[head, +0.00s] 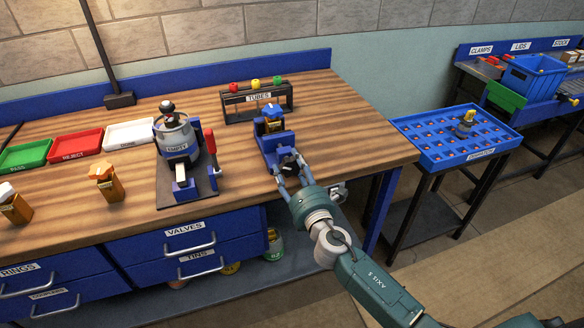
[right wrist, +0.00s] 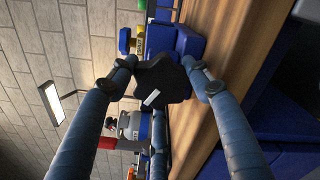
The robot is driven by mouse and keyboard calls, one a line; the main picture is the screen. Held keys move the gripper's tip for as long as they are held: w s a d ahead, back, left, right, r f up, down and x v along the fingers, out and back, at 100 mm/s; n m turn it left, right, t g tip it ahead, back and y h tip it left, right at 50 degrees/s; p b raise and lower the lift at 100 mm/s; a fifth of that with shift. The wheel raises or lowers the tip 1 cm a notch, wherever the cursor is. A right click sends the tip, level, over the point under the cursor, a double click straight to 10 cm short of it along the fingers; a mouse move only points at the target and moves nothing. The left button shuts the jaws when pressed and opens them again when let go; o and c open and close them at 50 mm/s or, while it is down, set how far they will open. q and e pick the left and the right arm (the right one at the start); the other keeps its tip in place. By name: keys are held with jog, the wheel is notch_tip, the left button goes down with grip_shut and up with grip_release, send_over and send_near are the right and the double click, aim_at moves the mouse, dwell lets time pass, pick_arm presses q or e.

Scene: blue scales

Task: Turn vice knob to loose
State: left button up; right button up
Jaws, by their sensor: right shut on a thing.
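In the right wrist view the knob (right wrist: 163,84) is black and lobed, with a white pointer mark. My right gripper (head: 291,172) reaches in from the lower right. Any loose or tight marking is not readable. My left gripper is not in view.
A grey pot marked EMPTY (head: 174,135) on a black stand with a red handle is left of the vice. The TUBES rack (head: 257,98) is behind it. A blue compartment tray (head: 431,160) stands right of the bench. Bare wood (head: 345,125) lies right of the vice.

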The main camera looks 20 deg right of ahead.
jog(key=shift+s+a+f, duration=0.1)
jog(key=shift+a+f, duration=0.2)
jog(key=shift+a, duration=0.05)
jog(key=o, duration=1.2)
jog(key=shift+a, duration=0.1)
jog(key=shift+c, duration=0.2)
jog(key=shift+s, duration=0.5)
jog(key=s, duration=0.6)
jog(key=shift+s+d, duration=0.2)
jog(key=shift+s, duration=0.2)
jog(key=shift+r, duration=0.1)
